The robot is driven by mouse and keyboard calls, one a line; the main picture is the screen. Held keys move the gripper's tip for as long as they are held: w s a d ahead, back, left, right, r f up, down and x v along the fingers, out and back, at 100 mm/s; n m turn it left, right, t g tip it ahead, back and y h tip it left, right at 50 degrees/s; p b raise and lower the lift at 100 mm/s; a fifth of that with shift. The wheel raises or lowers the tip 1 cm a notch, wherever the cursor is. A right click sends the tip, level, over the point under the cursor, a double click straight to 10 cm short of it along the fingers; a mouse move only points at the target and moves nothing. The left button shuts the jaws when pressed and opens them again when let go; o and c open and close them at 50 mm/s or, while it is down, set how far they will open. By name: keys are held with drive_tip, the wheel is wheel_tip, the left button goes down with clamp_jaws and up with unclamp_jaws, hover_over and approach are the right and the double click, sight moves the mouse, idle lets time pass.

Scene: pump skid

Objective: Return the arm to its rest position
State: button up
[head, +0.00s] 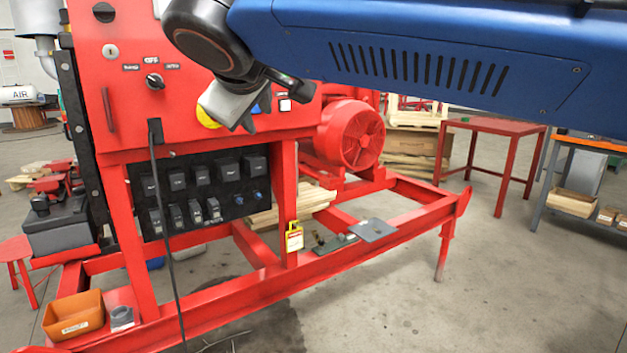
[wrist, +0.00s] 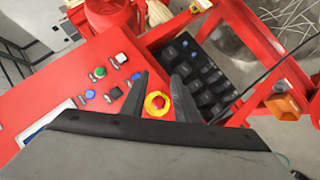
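My blue arm reaches across the top of the head view from the right, bent down at a dark wrist joint. My gripper (wrist: 160,80) hangs in front of the red control panel (head: 128,100). In the wrist view its two dark fingers stand apart with nothing held between them. A red emergency stop button on a yellow ring (wrist: 157,104) shows in the gap between the fingers, on the panel beyond. In the head view my gripper partly hides this button, and only part of the yellow ring (head: 206,118) shows. I cannot tell the exact distance to the panel.
Below the panel is a black block of switches (head: 200,190). A black cable (head: 166,220) hangs down in front. An orange bin (head: 74,315) sits at the skid's lower left. A red motor (head: 352,136) stands behind.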

drive_tip(key=s+d+f+m+g+h, duration=0.1)
drive_tip(key=d+f+m+g, duration=0.15)
drive_tip(key=d+f, duration=0.95)
drive_tip(key=s+d+f+m+g+h, duration=0.1)
drive_tip(key=s+d+f+m+g, duration=0.15)
drive_tip(key=d+f, duration=0.9)
drive_tip(key=s+d+f+m+g+y, duration=0.1)
drive_tip(key=s+d+f+m, duration=0.5)
drive_tip(key=s+d+f, duration=0.9)
drive_tip(key=shift+d+f+m+g, duration=0.3)
drive_tip(key=shift+d+f+g, duration=0.1)
drive_tip(key=shift+f+g, duration=0.25)
drive_tip(key=shift+s+r, duration=0.1)
drive_tip(key=shift+r, duration=0.05)
